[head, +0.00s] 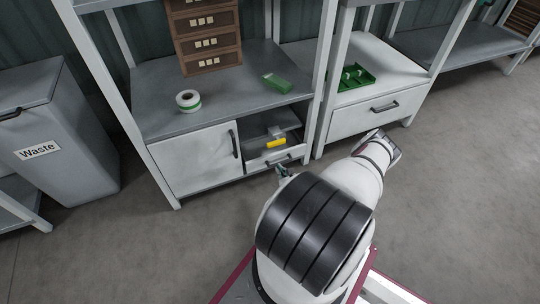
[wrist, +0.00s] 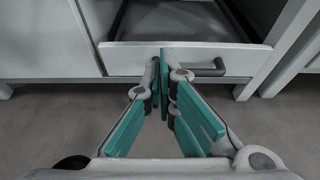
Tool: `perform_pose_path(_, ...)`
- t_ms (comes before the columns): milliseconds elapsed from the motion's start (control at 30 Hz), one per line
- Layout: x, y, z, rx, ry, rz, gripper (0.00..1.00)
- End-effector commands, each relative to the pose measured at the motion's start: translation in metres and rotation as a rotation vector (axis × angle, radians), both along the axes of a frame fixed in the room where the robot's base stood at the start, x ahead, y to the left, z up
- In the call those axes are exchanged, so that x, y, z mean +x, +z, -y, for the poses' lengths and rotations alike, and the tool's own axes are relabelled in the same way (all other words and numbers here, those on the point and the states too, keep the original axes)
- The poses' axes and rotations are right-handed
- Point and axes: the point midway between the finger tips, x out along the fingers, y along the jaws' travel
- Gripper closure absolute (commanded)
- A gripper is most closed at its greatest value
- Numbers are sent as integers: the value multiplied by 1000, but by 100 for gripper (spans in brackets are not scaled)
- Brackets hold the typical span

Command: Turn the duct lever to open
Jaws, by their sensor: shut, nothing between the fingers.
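No part is plainly a duct lever. A yellow bar (head: 276,142) beside a small grey block (head: 276,131) lies in the open bay of the near cabinet in the head view; I cannot tell whether it is the lever. My gripper (head: 283,172) is in front of that cabinet, low by the drawer, partly hidden by my arm. In the wrist view my gripper (wrist: 162,62) has its teal fingertips together and empty. They overlap the drawer front (wrist: 128,60), just left of its dark handle (wrist: 207,69); contact is unclear.
The drawer is pulled partly open, its inside (wrist: 175,20) bare where seen. A closed cabinet door (head: 195,160) stands left of the bay. Tape (head: 188,101), a green box (head: 277,82) and brown drawers (head: 207,45) sit on top. A waste bin (head: 75,150) stands left; right floor is clear.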

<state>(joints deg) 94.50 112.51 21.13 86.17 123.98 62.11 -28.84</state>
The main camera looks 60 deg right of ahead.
Motion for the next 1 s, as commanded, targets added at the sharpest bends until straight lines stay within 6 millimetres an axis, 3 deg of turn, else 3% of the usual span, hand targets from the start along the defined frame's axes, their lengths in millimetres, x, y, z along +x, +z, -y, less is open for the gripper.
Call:
perform_pose_path(267, 13, -7, 8, -2, 3, 0, 100)
perform_pose_path(767, 82, -36, 49, -1, 2, 1, 100)
perform_pose_path(1000, 81, -5, 50, 1, 1, 2, 100)
